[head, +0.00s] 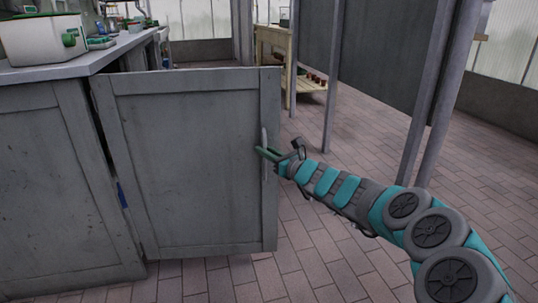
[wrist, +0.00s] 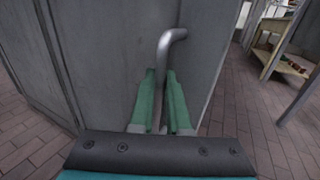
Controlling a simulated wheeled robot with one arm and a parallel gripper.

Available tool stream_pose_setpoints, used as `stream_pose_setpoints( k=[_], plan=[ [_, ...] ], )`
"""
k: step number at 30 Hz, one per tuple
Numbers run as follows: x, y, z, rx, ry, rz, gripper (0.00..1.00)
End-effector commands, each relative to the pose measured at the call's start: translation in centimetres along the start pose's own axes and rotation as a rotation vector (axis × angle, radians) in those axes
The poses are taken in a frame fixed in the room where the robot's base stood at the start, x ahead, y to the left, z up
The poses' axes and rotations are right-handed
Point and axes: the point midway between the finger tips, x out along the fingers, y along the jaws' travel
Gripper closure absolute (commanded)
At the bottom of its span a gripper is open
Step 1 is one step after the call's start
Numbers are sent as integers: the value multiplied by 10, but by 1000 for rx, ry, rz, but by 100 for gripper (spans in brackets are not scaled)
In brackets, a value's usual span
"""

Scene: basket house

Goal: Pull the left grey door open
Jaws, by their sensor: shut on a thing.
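The grey door (head: 190,165) of the low cabinet stands swung out from the cabinet front, with a dark gap along its left edge. Its metal bar handle (head: 264,150) runs upright near the door's right edge. My gripper (head: 268,154) reaches in from the right and is shut on this handle. In the wrist view, the green fingers (wrist: 161,100) stand on either side of the handle (wrist: 164,62), whose bent top shows above them. The grey door panel (wrist: 110,50) fills the left and middle there. The cabinet's inside is mostly hidden behind the door.
A grey counter (head: 105,57) above the cabinet carries a white bin (head: 40,40). Another grey cabinet panel (head: 50,185) is at the left. A wooden shelf table (head: 275,45) and grey posts (head: 334,75) stand behind. The brick floor (head: 330,235) right of the door is open.

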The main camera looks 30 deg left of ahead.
Motion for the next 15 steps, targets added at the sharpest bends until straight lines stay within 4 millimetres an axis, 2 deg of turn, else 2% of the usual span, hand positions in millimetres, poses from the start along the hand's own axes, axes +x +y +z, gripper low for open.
stream_pose_setpoints(
  k=[12,13,15],
  plan=[
    [1,2,2,-1,-3,-1,100],
    [1,2,2,-1,-3,-1,83],
    [1,2,2,-1,-2,-1,75]
  ],
)
